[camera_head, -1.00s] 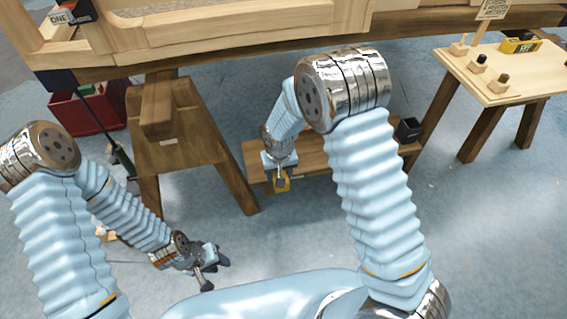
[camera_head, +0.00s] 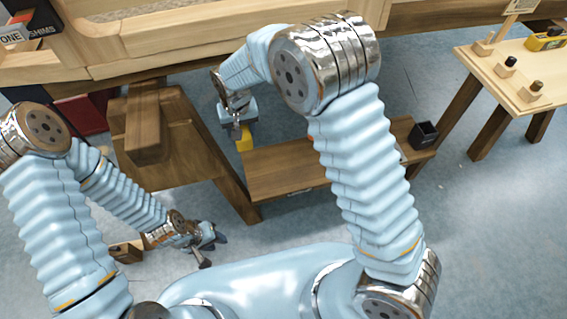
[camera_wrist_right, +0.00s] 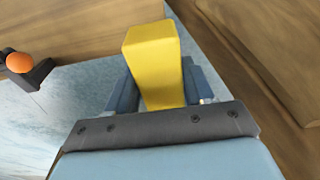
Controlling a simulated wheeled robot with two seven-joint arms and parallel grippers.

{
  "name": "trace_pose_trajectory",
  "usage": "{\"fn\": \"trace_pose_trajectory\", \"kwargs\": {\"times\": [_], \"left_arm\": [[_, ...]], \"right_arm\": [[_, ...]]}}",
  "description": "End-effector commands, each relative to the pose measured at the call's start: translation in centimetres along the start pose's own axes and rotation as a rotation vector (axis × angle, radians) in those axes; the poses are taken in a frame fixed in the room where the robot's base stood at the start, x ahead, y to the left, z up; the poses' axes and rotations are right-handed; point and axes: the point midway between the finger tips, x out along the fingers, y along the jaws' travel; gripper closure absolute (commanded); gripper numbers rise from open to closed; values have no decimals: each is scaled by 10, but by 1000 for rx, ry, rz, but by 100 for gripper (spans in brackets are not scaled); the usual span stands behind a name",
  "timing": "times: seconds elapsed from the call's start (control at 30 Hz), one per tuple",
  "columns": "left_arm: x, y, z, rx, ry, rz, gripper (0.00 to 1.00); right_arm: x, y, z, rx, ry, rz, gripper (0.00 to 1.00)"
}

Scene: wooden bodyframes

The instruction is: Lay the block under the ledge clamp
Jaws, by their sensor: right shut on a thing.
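A yellow block (camera_head: 244,142) is held in my right gripper (camera_head: 242,128), left of the low wooden bench's upper end in the head view. In the right wrist view the yellow block (camera_wrist_right: 155,62) stands out between the two blue fingers (camera_wrist_right: 158,88), which are shut on it. A dark fitting with an orange knob (camera_wrist_right: 20,63) shows at the left edge of the wrist view; I cannot tell whether it is the ledge clamp. My left gripper (camera_head: 212,240) is low over the floor, apart from the block; its finger opening is unclear.
The low wooden bench (camera_head: 280,170) carries a black open box (camera_head: 423,134). A wooden trestle (camera_head: 165,140) stands close left of my right gripper, below the large wooden frame (camera_head: 190,32). A light table (camera_head: 500,80) is at right. Open floor lies around the bench.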

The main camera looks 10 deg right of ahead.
Motion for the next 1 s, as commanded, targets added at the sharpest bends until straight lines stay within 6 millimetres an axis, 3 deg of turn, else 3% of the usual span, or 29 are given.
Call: {"fn": "trace_pose_trajectory", "kwargs": {"times": [0.37,0.5,0.83,1.0], "left_arm": [[2,-1,0,-1,0,-1,65],[5,-3,0,-2,2,-2,65],[8,-6,-1,-4,4,-4,65],[9,-7,-2,-5,5,-5,65]], "right_arm": [[33,71,61,4,-4,1,82],[62,89,79,2,-4,1,82],[91,110,99,1,-2,1,82],[116,109,101,0,-1,1,82]]}}
